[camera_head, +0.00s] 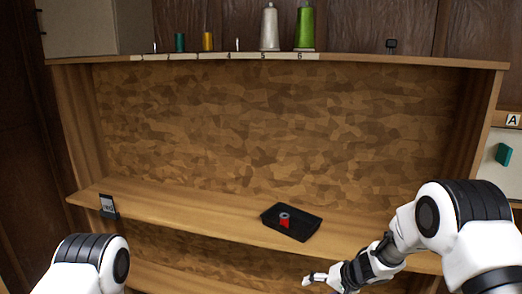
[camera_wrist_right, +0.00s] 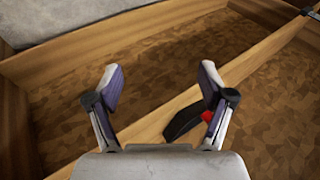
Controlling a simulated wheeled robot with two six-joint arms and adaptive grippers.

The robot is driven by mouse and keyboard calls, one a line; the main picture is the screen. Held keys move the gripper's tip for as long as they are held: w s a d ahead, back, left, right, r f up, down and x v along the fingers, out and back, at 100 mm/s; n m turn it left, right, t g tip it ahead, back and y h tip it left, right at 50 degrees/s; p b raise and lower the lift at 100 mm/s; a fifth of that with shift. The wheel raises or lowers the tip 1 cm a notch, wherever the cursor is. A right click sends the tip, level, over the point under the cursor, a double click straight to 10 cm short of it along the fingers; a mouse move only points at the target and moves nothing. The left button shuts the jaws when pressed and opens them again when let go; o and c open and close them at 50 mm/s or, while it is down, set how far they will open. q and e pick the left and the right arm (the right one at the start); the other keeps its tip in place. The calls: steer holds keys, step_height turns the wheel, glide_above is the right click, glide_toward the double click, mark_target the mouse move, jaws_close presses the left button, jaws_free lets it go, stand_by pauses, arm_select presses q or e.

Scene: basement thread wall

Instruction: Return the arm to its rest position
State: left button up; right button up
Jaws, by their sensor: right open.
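My right arm reaches in from the right in the head view, with its gripper (camera_head: 322,279) low in front of the shelf, below the black tray (camera_head: 298,232). In the right wrist view my right gripper (camera_wrist_right: 160,82) has its two fingers spread wide with nothing between them. The black tray (camera_wrist_right: 182,122) shows partly behind the right finger there, with a red piece (camera_wrist_right: 207,116) on it. My left arm shows only as a white and black link at the bottom left of the head view; its gripper is out of view.
The wooden shelf board (camera_head: 180,213) is mostly clear. A small dark sign (camera_head: 108,206) stands at its left. Above, the top ledge (camera_head: 380,59) carries a green cone (camera_head: 304,28), a grey cone (camera_head: 269,28) and small spools. A teal piece (camera_head: 504,154) is on the right panel.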

steer(key=s+f+m+g+b, duration=0.1)
steer(key=s+f+m+g, duration=0.1)
steer(key=s+f, duration=0.9)
steer(key=s+f+m+g, duration=0.1)
steer(key=s+f, duration=0.7)
steer(key=s, duration=0.7)
steer(key=s+d+n+g+h, duration=0.1)
steer(key=s+d+n+h, duration=0.2)
steer(key=s, duration=0.4)
steer(key=s+d+r+n+h, duration=0.1)
steer(key=s+d+n+h, duration=0.1)
steer(key=s+d, duration=0.3)
steer(key=shift+s+d+r+n+g+h, duration=0.35)
steer(key=shift+s+n, duration=0.25)
steer(key=shift+s, duration=0.75)
